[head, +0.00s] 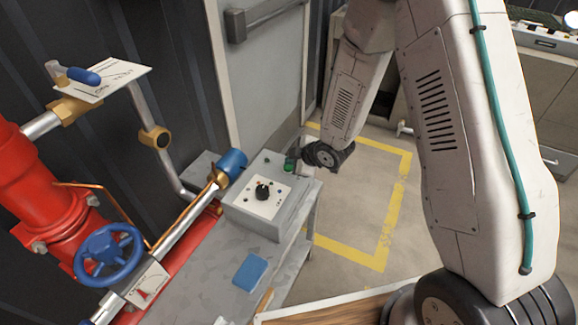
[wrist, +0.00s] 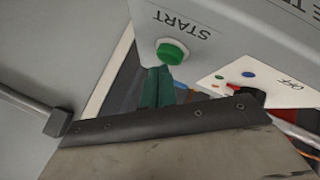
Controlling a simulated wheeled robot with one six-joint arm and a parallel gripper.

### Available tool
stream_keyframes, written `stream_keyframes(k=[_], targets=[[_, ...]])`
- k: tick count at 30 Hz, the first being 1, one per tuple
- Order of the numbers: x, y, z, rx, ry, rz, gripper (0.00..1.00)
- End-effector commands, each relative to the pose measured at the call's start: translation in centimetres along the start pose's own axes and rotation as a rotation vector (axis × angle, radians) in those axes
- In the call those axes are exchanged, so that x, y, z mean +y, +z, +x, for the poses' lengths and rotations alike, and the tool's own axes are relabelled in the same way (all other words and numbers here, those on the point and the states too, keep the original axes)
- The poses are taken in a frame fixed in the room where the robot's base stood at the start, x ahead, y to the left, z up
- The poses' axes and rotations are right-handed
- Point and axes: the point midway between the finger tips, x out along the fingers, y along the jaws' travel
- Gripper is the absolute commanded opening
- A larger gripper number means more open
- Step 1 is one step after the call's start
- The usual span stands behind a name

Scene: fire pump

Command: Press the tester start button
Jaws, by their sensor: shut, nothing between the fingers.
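The tester is a grey box (head: 240,205) on a grey bench, with a white dial plate and a black knob (head: 262,191) facing front. In the wrist view, the round green start button (wrist: 172,52) stands out from a grey face under the word START. My gripper (head: 298,157) is at the box's back right corner in the head view. In the wrist view, its dark green fingers (wrist: 157,86) are closed together and empty. Their tips are just below the button, very close to it; I cannot tell whether they touch.
A blue object (head: 250,272) lies on the bench in front of the box. Red pipework with a blue handwheel (head: 108,252) and a blue-ended pipe (head: 232,162) stands to the left. A grey door (head: 262,70) is behind. Yellow-marked floor (head: 365,205) is clear at right.

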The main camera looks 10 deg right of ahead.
Motion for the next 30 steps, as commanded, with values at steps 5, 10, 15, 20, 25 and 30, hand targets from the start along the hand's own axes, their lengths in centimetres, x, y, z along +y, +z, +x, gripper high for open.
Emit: stream_keyframes(k=[5, 10, 15, 20, 25, 30], targets=[[0.00, 0.00, 0.01, 0.000, 0.000, 0.000, 0.00], [-0.07, 0.06, 0.10, 0.000, 0.000, 0.000, 0.00], [-0.19, 0.17, 0.25, 0.000, -0.001, 0.000, 0.00], [-0.28, 0.27, 0.39, 0.000, -0.001, 0.000, 0.00], [-0.37, 0.36, 0.52, 0.001, 0.000, -0.001, 0.00], [-0.46, 0.46, 0.66, 0.001, 0.000, -0.001, 0.00]])
